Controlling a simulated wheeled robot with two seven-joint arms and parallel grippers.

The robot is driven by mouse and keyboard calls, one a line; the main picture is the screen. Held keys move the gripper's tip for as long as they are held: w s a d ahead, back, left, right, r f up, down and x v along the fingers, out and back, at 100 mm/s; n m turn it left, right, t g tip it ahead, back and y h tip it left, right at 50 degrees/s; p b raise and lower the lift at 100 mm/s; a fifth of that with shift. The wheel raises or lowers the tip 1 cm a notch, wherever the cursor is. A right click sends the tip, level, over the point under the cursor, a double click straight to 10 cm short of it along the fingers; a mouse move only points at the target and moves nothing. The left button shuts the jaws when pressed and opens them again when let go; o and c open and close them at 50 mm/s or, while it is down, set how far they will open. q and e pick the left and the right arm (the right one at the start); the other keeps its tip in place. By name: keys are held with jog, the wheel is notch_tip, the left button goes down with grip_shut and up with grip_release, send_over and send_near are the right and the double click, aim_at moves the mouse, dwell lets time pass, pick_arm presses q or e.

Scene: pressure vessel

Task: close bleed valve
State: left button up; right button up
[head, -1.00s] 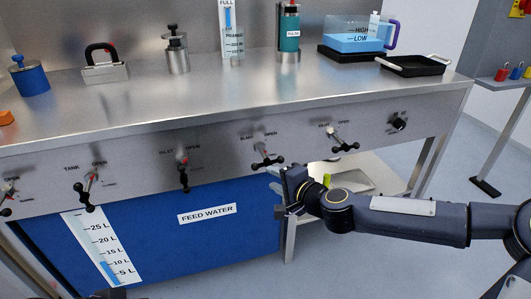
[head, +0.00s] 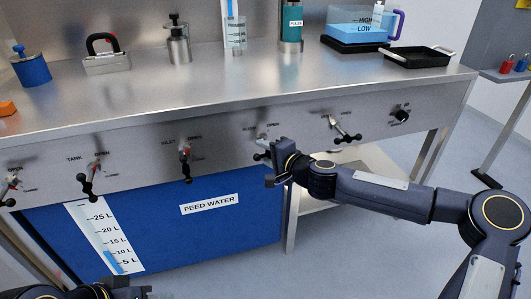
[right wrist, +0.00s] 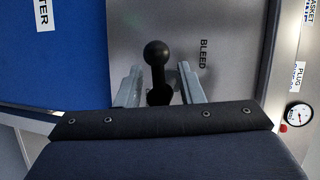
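The bleed valve's black, ball-ended handle (right wrist: 157,58) shows in the right wrist view beside the BLEED label (right wrist: 204,50) on the metal panel. My right gripper (right wrist: 160,85) is open, with one grey finger on each side of the handle and small gaps visible. In the head view my right gripper (head: 266,150) is at the panel front and hides most of the bleed valve; a dark ball end (head: 261,156) shows at its left.
The inlet valve (head: 186,165) is left of the bleed valve, and another valve (head: 344,131) is to its right. The blue feed water tank (head: 230,235) is below. The steel bench top (head: 210,95) overhangs the panel.

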grip_shut()
jog(key=shift+f+b, duration=0.3)
jog(key=shift+b, duration=0.45)
jog(key=shift+m, duration=0.4)
jog(key=shift+r, duration=0.15)
grip_release()
jog(key=shift+r, duration=0.1)
jog(key=shift+d, duration=0.1)
